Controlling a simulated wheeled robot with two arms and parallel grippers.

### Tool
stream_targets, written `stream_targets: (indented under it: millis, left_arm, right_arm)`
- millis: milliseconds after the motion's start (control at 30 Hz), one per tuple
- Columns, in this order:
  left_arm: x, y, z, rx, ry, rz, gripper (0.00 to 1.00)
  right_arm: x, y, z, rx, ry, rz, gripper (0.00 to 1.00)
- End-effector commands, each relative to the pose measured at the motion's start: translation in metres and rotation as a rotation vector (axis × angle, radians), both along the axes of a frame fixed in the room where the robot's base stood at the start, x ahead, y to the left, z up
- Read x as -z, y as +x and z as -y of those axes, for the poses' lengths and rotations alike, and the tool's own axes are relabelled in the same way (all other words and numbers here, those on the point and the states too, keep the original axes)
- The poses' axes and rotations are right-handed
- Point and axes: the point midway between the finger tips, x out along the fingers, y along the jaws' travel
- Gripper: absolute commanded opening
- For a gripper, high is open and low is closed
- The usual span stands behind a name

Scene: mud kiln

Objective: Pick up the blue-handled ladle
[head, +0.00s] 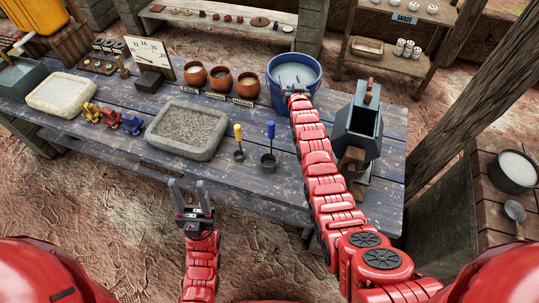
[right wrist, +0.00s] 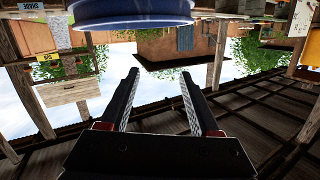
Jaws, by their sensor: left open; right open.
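The blue-handled ladle (head: 270,143) is on the blue plank table, its blue handle pointing up and its dark bowl at the bottom. A yellow-handled ladle (head: 238,143) is just left of it. My left gripper (head: 189,188) is open and empty in front of the table's near edge, left of and nearer than both ladles. My right gripper (head: 294,82) reaches past the blue-handled ladle to the blue bucket (head: 292,95). It is open and empty in the right wrist view (right wrist: 160,82), with the bucket's blue underside or rim (right wrist: 130,12) at the top.
My right arm crosses the table just right of the blue-handled ladle. A grey stone tray (head: 187,152) lies left of the ladles. A grey metal hopper (head: 358,125) stands right of my right arm. Three clay pots (head: 220,77) stand behind. The table front between tray and ladles is clear.

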Motion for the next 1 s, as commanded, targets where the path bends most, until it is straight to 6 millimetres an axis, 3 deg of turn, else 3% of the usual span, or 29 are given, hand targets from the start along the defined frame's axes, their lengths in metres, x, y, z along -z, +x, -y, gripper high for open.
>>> stream_targets:
  millis: [33,100,233,367,533,667,767,1000]
  left_arm:
    - [0.0,0.0,0.0,0.0,0.0,0.0,0.5]
    - [0.0,0.0,0.0,0.0,0.0,0.0,0.5]
    - [0.0,0.0,0.0,0.0,0.0,0.0,0.5]
    - [0.0,0.0,0.0,0.0,0.0,0.0,0.5]
    - [0.0,0.0,0.0,0.0,0.0,0.0,0.5]
    - [0.0,0.0,0.0,0.0,0.0,0.0,0.5]
    - [0.001,0.0,0.0,0.0,0.0,0.0,0.5]
    - [0.026,0.0,0.0,0.0,0.0,0.0,0.5]
  right_arm:
    - [-0.004,0.014,-0.012,-0.011,-0.004,-0.095,0.64]
    - [0.003,0.022,-0.026,-0.022,-0.015,-0.263,0.64]
    - [0.001,0.012,-0.048,-0.033,-0.043,-0.567,0.64]
    - [-0.018,-0.027,-0.062,-0.035,-0.085,-0.868,0.64]
    - [-0.059,-0.098,-0.067,-0.02,-0.147,-1.197,0.64]
    - [-0.085,-0.139,-0.066,-0.007,-0.182,-1.349,0.64]
    - [-0.094,-0.153,-0.065,-0.002,-0.195,-1.401,0.64]
    - [-0.072,-0.158,-0.064,0.0,-0.199,-1.416,0.64]
